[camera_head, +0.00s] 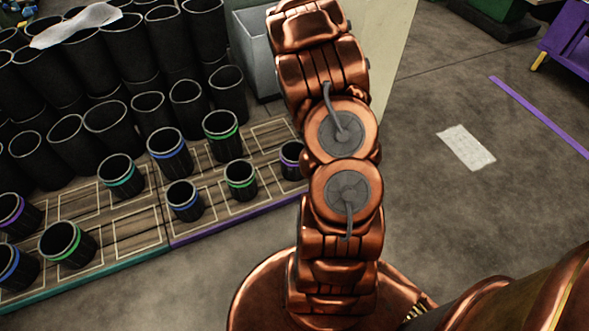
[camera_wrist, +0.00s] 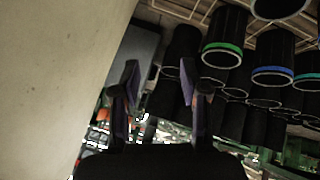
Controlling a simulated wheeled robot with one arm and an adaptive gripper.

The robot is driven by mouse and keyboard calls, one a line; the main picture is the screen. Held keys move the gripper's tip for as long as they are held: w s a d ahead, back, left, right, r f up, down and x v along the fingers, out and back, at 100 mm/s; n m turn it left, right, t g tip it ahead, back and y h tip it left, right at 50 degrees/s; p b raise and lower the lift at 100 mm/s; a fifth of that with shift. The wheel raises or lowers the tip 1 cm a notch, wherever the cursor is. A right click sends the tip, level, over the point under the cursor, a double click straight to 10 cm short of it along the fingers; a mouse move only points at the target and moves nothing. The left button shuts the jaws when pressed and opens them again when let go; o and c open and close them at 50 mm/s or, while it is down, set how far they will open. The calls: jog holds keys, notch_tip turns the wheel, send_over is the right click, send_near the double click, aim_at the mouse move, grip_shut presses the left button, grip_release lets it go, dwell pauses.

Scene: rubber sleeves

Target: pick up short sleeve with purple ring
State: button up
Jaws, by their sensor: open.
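A short black sleeve with a purple ring (camera_head: 292,160) stands upright on the wooden rack at its right end in the head view, partly hidden behind my arm. Another black sleeve with a purple ring (camera_head: 18,214) stands at the far left edge. I cannot make out a purple ring in the wrist view. My gripper (camera_wrist: 158,88) shows in the wrist view with its two fingers apart and nothing between them. In the head view the gripper cannot be made out, and my arm covers the area right of the rack.
Short sleeves with green (camera_head: 240,180) and blue (camera_head: 184,200) rings stand beside the purple one. Taller black sleeves (camera_head: 110,128) crowd behind. A grey bin (camera_head: 256,55) and a pale panel (camera_head: 392,45) stand near my arm. The floor at right is mostly clear.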

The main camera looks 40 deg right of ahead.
notch_tip(320, 180, down, 28)
jog(key=a+m+t+y+b, duration=0.15)
jog(key=t+b, duration=0.55)
jog(key=b, duration=0.7)
jog(key=shift+n+y, duration=0.25)
jog(key=shift+y, duration=0.1)
jog(key=shift+b+x, duration=1.9)
jog(key=shift+x, duration=3.85)
jog(key=shift+s+d+f, duration=0.1)
jog(key=shift+c, duration=0.3)
grip_shut()
